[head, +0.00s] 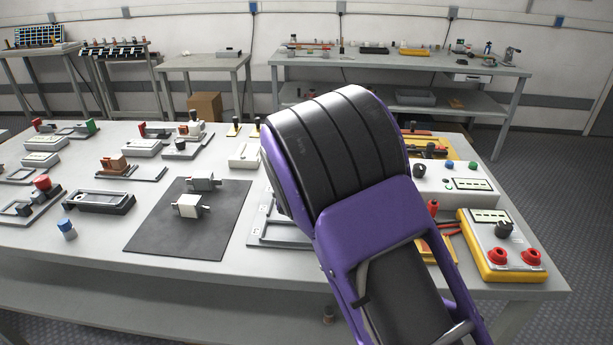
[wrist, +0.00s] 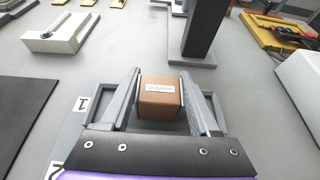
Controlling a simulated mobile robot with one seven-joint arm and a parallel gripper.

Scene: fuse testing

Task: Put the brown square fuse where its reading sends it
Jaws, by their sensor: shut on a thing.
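The brown square fuse (wrist: 160,98), with a small white label on its face, is between the two fingers of my gripper (wrist: 160,82) in the wrist view. My gripper is shut on it. A grey tray with raised walls (wrist: 75,130) lies below and around the fuse, with number labels 1 and 2 at its left. I cannot tell whether the fuse touches the tray's floor. In the head view part of this tray (head: 278,241) shows left of my arm, which hides the gripper and the fuse.
A yellow meter with red terminals (head: 503,262) and a white meter (head: 462,198) stand at the right. In the wrist view a dark upright post (wrist: 200,35) stands just beyond the gripper.

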